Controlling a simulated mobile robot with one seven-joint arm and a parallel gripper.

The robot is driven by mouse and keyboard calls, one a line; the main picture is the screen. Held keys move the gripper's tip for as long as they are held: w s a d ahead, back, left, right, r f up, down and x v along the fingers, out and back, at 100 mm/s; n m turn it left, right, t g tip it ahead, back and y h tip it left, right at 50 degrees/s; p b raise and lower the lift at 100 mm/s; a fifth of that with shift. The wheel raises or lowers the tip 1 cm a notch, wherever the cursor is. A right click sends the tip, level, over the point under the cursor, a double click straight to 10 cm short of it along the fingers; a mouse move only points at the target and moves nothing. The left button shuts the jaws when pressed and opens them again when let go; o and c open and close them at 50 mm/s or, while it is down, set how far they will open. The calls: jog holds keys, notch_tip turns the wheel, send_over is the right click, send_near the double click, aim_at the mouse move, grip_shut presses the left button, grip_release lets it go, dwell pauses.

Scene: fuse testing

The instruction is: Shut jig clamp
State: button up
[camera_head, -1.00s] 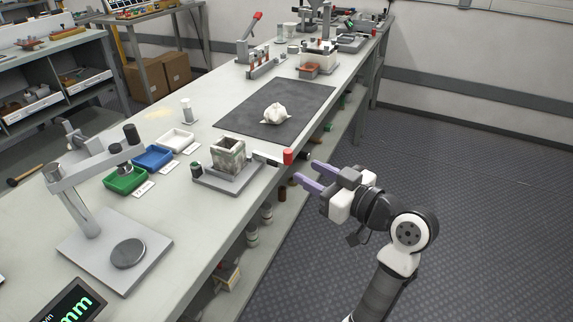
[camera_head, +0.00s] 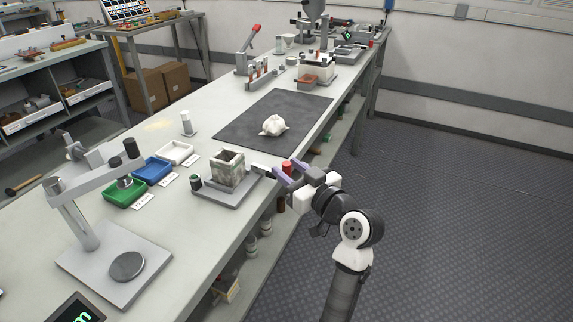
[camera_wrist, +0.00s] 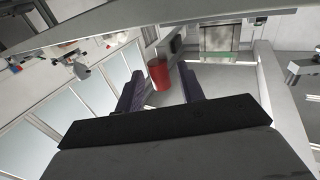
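The jig (camera_head: 228,170) is a mottled square block on a grey base plate (camera_head: 234,193) at the bench's near edge. In the wrist view, the red knob (camera_wrist: 158,76) shows between the two spread fingers of my gripper (camera_wrist: 161,72), with gaps on both sides. I cannot tell how deep the knob lies between them.
A black mat (camera_head: 275,112) with a crumpled white piece (camera_head: 274,125) lies beyond the jig. A green bin (camera_head: 124,192), a blue bin (camera_head: 153,171) and a white bin (camera_head: 176,152) stand to its left. The floor right of the bench is free.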

jog(key=shift+w+a, duration=0.45)
jog(key=shift+w, duration=0.05)
grip_shut()
